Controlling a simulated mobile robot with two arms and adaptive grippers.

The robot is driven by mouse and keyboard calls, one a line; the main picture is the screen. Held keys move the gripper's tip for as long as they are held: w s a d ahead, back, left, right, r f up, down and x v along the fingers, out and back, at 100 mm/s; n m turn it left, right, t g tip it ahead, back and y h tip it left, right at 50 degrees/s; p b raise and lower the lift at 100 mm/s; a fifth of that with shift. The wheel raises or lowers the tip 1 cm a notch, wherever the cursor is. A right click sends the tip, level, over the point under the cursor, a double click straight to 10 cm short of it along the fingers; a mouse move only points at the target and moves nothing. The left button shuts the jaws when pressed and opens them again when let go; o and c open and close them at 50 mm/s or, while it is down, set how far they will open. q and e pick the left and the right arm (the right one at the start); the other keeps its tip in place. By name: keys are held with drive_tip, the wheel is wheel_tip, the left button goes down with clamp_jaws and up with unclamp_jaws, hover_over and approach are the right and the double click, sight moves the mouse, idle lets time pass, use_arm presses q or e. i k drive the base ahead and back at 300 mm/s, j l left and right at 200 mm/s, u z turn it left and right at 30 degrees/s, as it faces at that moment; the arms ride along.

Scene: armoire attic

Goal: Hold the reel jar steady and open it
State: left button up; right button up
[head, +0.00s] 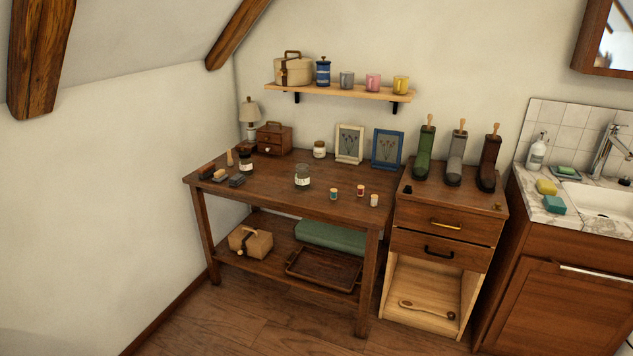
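Several candidate jars stand on the wooden workbench (270,191). A greenish glass jar (302,178) with a pale label stands upright near the middle of the top and looks lidded. A smaller dark-topped jar (245,163) with a white label stands at the left. A pale jar (319,149) stands at the back by the wall. I cannot tell from labels or contents which one is the reel jar. Neither of my grippers is in view, and nothing touches the jars.
Small spool-like pieces (334,194) stand right of the green jar. Brushes and dark blocks (237,181) lie at the left. A lamp (249,115), small drawer box (274,138) and frames (349,144) line the back. A drawer cabinet (447,235) adjoins on the right. Floor in front is clear.

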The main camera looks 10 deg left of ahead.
sight(303, 179)
drive_tip(key=i+j, duration=0.2)
drive_tip(key=i, duration=0.25)
drive_tip(key=i+j, duration=0.15)
drive_tip(key=i, duration=0.25)
